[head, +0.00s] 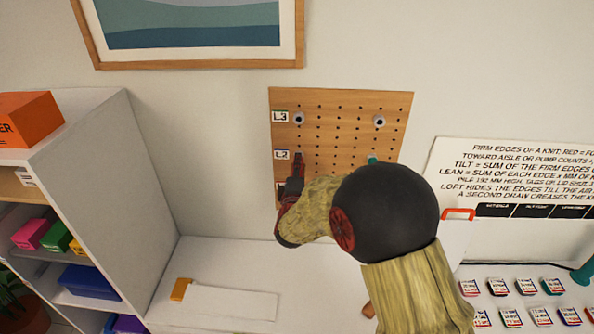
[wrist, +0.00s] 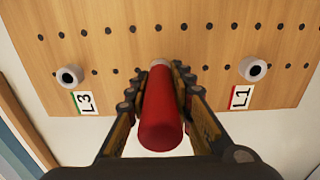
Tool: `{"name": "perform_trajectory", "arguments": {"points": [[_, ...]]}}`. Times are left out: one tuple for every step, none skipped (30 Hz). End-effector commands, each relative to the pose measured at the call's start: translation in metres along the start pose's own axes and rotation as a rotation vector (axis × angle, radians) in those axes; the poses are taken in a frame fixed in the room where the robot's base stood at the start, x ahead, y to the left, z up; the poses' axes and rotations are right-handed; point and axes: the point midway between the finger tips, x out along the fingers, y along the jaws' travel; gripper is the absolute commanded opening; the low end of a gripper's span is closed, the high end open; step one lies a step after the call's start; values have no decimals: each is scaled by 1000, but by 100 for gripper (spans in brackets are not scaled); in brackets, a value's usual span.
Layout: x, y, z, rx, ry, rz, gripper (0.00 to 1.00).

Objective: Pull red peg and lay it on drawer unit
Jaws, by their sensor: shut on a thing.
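In the wrist view the red peg (wrist: 161,122) lies between the two fingers of my gripper (wrist: 160,82), which are shut on it. The peg's far end points at the wooden pegboard (wrist: 215,45), at a pale round spot. I cannot tell whether it is still seated there. In the head view my gripper (head: 295,182) is at the pegboard (head: 345,100), just below the L2 label (head: 281,155); my arm hides the peg and the board's lower part. The low white top (head: 205,255) below the board may be the drawer unit.
Pale knobs sit by the L3 (wrist: 69,76) and L1 (wrist: 252,68) labels. A shelf unit (head: 130,170) with boxes stands left. An orange block (head: 181,289) lies on the white top, by a pale flat strip (head: 235,303). Several small cards (head: 528,287) lie at right.

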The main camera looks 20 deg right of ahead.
Motion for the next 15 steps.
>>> {"name": "perform_trajectory", "arguments": {"points": [[-1, -3, 0, -2, 0, -5, 0], [-2, -3, 0, -2, 0, -5, 0], [-2, -3, 0, -2, 0, -6, 0], [-3, -3, 0, -2, 0, -5, 0], [-3, -3, 0, -1, 0, -5, 0], [-4, -3, 0, -1, 0, -5, 0], [-4, -3, 0, -1, 0, -5, 0], [-4, -2, 0, -1, 0, -4, 0], [-5, -2, 0, -1, 0, -4, 0], [-5, -2, 0, -1, 0, -4, 0], [-6, -2, 0, -1, 0, -4, 0], [-6, -2, 0, -1, 0, -3, 0], [-6, -2, 0, -1, 0, -3, 0], [-7, -2, 0, -1, 0, -3, 0], [-7, -2, 0, -1, 0, -3, 0]]}}
